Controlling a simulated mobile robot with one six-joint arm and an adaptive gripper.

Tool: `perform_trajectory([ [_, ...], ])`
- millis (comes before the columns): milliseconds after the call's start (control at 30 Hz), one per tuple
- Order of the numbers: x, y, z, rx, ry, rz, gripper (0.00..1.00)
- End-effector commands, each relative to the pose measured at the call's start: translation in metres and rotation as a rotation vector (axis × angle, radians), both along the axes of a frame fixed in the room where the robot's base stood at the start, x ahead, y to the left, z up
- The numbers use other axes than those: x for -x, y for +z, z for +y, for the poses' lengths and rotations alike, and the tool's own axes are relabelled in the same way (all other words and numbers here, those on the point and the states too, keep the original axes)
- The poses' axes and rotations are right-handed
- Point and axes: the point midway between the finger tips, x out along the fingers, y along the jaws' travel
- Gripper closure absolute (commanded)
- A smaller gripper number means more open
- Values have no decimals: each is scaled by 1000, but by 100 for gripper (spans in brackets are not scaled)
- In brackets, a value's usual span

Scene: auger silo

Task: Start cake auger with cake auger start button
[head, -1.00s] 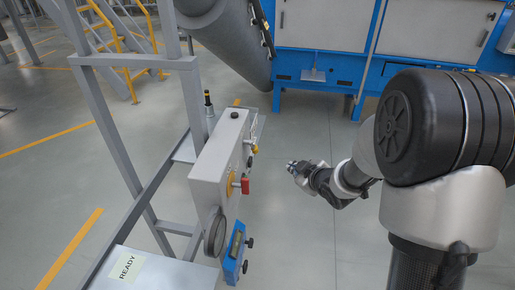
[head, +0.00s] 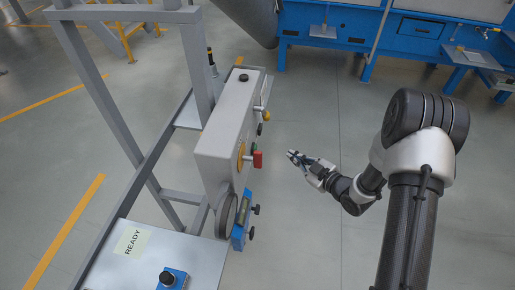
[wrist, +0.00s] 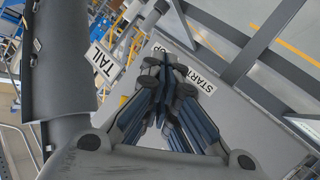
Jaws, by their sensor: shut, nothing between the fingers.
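A grey control box (head: 228,130) stands on a metal frame in the head view. I cannot tell which is the cake auger start button. My gripper (head: 291,154) is shut and empty, a short way right of the box and apart from it. In the wrist view my closed fingers (wrist: 165,68) are in front of a grey panel (wrist: 230,110). A START label (wrist: 201,82) shows beside them, and they hide part of the panel.
A blue device (head: 241,222) with black knobs hangs below the box. A READY label (head: 130,241) lies on the shelf at lower left. Blue machinery (head: 415,32) stands behind; the floor between is clear.

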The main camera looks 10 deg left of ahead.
Motion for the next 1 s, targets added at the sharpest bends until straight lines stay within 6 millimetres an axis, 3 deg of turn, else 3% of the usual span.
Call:
perform_trajectory([
  [233,0,0,14,0,3,2,100],
  [700,-2,-1,76,1,2,0,100],
  [1000,-3,0,88,1,0,1,100],
])
